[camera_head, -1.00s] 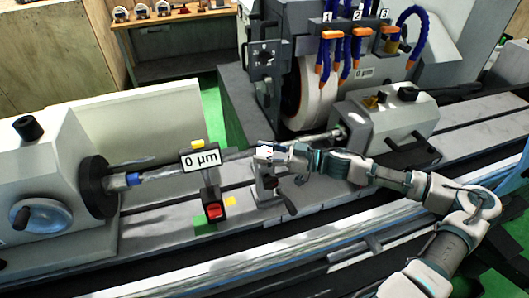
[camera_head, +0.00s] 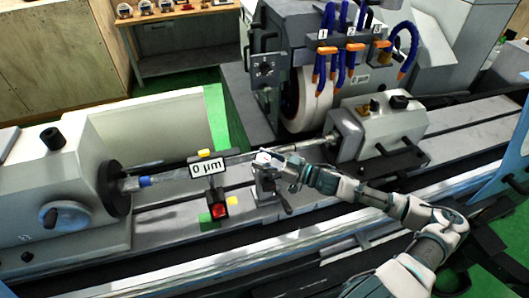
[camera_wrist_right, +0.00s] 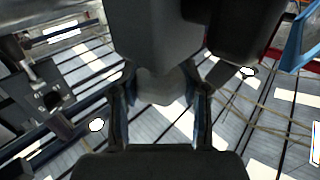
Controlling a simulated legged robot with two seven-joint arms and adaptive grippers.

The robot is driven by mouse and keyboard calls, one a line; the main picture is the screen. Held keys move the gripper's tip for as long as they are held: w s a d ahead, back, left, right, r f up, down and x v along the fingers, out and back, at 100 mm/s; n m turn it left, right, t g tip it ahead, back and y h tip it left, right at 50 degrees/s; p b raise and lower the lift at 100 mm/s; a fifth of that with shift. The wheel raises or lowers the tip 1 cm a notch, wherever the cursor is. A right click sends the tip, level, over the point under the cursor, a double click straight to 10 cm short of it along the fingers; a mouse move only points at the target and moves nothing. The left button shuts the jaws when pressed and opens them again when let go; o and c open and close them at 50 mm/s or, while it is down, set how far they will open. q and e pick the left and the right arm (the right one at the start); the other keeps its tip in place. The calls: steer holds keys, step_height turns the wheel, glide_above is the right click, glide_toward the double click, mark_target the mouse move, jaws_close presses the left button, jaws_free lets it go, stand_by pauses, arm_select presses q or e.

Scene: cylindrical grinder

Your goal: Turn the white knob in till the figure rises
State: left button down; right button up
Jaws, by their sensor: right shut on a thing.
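The small white knob (camera_head: 264,157) sits on the grey rest beside the long bar, near the middle of the head view. My right gripper (camera_head: 274,162) reaches it from the right and is shut on it, covering much of it. In the right wrist view a pale grey piece (camera_wrist_right: 165,88) shows between the fingers, in shadow. The sign (camera_head: 208,168) left of the knob reads 0 µm. My left gripper is not in view.
The sign stands above a red button box (camera_head: 219,211). A dark lever (camera_head: 285,203) hangs below my right gripper. The grinding wheel (camera_head: 300,98) and blue hoses are behind, the tailstock (camera_head: 378,132) is to the right, and the headstock (camera_head: 55,185) is at left.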

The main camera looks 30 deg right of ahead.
steer(key=shift+r+m+t+h+p, duration=0.2)
steer(key=shift+m+t+h+p, duration=0.35)
steer(key=shift+p, duration=0.5)
steer(key=shift+r+m+t+h+p, duration=0.15)
steer(key=shift+m+t+h+p, duration=0.2)
steer(key=shift+m+h+p, duration=0.45)
steer(key=shift+f+m+t+h+p, duration=0.1)
steer(key=shift+m+t+h+p, duration=0.1)
steer(key=shift+m+h+p, duration=0.6)
steer(key=shift+f+m+t+h+p, duration=0.15)
steer(key=shift+h+p, duration=0.35)
steer(key=shift+h, duration=0.65)
steer(key=o, duration=1.2)
steer(key=shift+w+d+f, duration=0.1)
steer(key=shift+c, duration=0.2)
steer(key=s+d, duration=0.2)
steer(key=s, duration=0.9)
steer(key=shift+s+d, duration=0.15)
steer(key=shift+s, duration=0.25)
